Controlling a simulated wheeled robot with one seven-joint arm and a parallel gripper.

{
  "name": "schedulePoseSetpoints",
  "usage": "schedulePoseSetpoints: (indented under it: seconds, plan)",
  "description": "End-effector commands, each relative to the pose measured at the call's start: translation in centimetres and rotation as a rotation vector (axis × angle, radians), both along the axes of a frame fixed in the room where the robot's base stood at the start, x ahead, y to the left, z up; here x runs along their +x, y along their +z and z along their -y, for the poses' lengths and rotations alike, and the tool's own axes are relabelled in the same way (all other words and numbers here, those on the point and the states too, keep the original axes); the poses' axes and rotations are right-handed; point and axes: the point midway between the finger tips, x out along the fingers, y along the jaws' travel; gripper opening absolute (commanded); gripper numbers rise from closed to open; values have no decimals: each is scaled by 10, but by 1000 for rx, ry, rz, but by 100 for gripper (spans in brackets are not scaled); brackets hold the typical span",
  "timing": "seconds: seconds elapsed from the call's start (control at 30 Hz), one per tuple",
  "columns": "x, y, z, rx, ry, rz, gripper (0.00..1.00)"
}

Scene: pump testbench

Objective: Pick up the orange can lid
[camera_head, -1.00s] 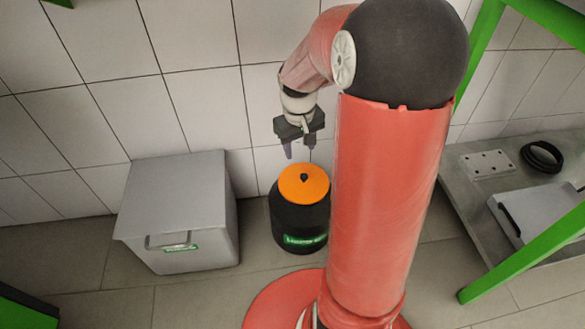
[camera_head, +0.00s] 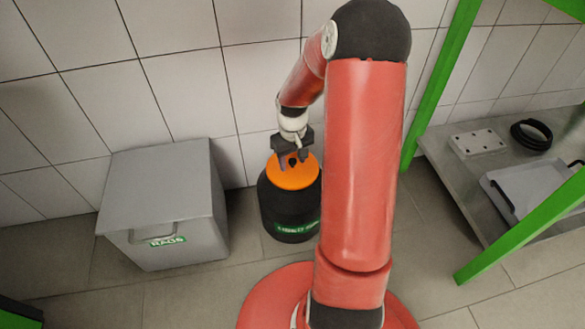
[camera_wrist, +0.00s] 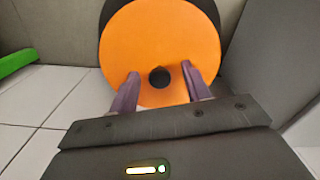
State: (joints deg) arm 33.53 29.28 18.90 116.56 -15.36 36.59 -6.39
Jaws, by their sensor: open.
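The orange can lid (camera_head: 291,179) is a round disc with a small black knob in its middle. It lies on top of a black can (camera_head: 288,213) with a green label, standing on the floor. My gripper (camera_head: 293,163) is open and points down over the lid. In the wrist view the lid (camera_wrist: 160,42) fills the upper middle, and my gripper's fingertips (camera_wrist: 160,71) are on either side of the black knob (camera_wrist: 159,77), with a gap to it. I cannot tell whether the fingertips touch the lid.
A grey lidded bin (camera_head: 165,205) labelled RAGS stands left of the can. A tiled wall (camera_head: 185,90) is close behind. At right is a grey shelf (camera_head: 455,178) with green posts, holding a black ring (camera_head: 531,134) and a grey tray (camera_head: 530,190).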

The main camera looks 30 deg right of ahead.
Motion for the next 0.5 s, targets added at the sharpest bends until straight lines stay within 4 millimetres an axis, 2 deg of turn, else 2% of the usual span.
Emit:
schedulePoseSetpoints:
  seconds: [0.17, 0.5]
  plan:
    - [0, 0, 0, -1, 0, 1, 48]
    - [0, 0, 0, -1, 0, 1, 5]
